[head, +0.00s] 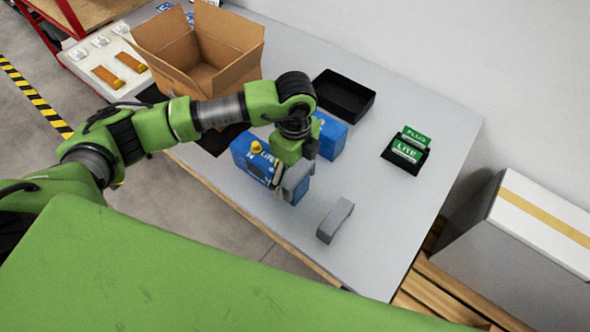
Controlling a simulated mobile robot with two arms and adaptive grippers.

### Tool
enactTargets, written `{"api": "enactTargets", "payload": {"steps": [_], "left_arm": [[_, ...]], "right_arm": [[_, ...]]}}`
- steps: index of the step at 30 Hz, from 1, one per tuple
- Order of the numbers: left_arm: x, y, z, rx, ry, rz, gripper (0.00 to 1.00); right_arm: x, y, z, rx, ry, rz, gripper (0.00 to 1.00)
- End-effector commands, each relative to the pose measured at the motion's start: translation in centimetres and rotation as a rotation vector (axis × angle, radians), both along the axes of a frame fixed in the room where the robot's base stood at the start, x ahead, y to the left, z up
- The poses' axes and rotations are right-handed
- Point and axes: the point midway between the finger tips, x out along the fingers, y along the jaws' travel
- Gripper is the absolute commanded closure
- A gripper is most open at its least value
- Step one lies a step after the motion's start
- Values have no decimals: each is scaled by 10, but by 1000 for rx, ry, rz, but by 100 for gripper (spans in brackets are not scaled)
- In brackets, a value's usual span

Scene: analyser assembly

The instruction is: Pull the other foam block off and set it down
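Another grey foam block (335,220) lies loose on the table to the right. My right gripper is not in view.
An open cardboard box (190,50) stands at the back left. A second blue item (329,136), a black tray (343,95) and a black holder with green LITE and PLUS cards (407,151) are on the table (400,225). Its right part is mostly clear.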

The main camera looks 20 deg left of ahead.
Motion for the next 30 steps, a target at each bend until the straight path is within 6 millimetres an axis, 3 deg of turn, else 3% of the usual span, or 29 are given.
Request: {"api": "enactTargets", "payload": {"steps": [1, 3, 6, 7, 9, 30], "left_arm": [[0, 0, 0, 0, 0, 0, 34], [0, 0, 0, 0, 0, 0, 46], [0, 0, 0, 0, 0, 0, 46], [0, 0, 0, 0, 0, 0, 31], [0, 0, 0, 0, 0, 0, 47], [0, 0, 9, -1, 0, 0, 47]], "right_arm": [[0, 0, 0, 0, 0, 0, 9], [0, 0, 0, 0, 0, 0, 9], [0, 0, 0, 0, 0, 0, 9], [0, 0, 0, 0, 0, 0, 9], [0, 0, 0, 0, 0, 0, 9], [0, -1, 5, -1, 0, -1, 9]]}}
